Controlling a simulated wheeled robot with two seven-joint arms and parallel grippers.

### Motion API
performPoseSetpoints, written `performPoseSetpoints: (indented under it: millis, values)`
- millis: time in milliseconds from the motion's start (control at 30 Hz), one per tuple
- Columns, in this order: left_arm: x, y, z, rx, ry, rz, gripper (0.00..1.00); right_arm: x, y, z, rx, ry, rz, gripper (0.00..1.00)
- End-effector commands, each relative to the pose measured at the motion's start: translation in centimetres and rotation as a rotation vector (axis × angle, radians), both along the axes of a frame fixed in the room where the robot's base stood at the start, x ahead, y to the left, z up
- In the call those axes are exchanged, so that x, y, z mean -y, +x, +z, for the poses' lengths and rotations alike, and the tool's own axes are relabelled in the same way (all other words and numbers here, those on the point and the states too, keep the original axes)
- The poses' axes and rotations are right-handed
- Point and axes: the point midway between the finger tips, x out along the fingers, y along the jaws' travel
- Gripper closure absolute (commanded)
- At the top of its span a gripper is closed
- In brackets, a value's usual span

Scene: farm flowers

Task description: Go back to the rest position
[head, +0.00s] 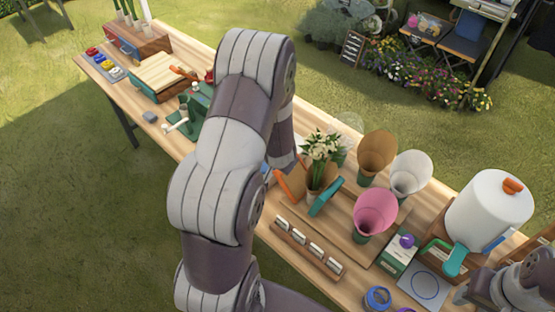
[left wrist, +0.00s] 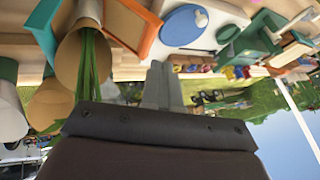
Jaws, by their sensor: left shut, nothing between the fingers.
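My left arm rises through the middle of the head view and bends down over the wooden table (head: 165,75); its gripper is hidden there behind the arm. In the left wrist view, which looks upside down, my left gripper (left wrist: 162,85) has its grey fingers together, with nothing between them. A brown paper cone (left wrist: 82,60) with green stems is left of the fingers there. In the head view, white flowers (head: 322,146) stand in a brown wrap just right of my forearm. Part of my right arm shows at the lower right; its gripper is out of frame.
Brown (head: 376,152), white (head: 410,172) and pink (head: 375,210) cones stand right of the flowers. A small rack (head: 305,247) is at the front edge. A white paper roll (head: 488,212) stands near my right arm. Green tools (head: 190,115) are left of my left arm.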

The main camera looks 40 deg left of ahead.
Motion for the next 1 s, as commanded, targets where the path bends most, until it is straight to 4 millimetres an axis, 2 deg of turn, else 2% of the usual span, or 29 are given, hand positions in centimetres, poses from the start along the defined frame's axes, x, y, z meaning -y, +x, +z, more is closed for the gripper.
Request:
performPoseSetpoints:
  millis: [433,467,500,567,600,700,767,800,900,1000]
  values:
    - [0.3,-0.2,-0.3,0.002,-0.037,0.042,1.0,0.0,0.0,0.0,0.0,0.0,0.0,0.57]
    - [0.9,-0.8,-0.7,-0.015,-0.085,0.073,1.0,0.0,0.0,0.0,0.0,0.0,0.0,0.57]
    - [2.3,-2.4,-1.5,-0.063,-0.169,0.117,1.0,0.0,0.0,0.0,0.0,0.0,0.0,0.57]
    - [5.5,-5.2,-1.2,-0.157,-0.304,0.175,1.0,0.0,0.0,-0.6,0.0,0.0,0.0,0.57]
    - [7.8,-7.0,-0.7,-0.221,-0.362,0.188,1.0,0.0,0.0,-1.4,0.0,0.0,0.0,0.57]
    - [12.2,-11.6,1.4,-0.358,-0.396,0.168,1.0,0.0,0.0,-3.6,0.0,0.0,0.0,0.57]
    - [13.9,-13.7,2.6,-0.393,-0.361,0.102,1.0,0.0,0.0,-5.0,0.0,0.0,0.0,0.57]
    - [14.6,-14.0,3.3,-0.38,-0.335,0.035,1.0,0.0,0.0,-5.6,-0.001,0.0,0.0,0.57]
    - [15.9,-13.2,4.4,-0.328,-0.323,-0.033,1.0,0.0,0.0,-5.8,-0.001,0.0,0.0,0.57]
    - [16.0,-13.2,4.7,-0.331,-0.323,-0.036,1.0,0.0,0.0,-5.4,0.0,0.0,0.0,0.57]
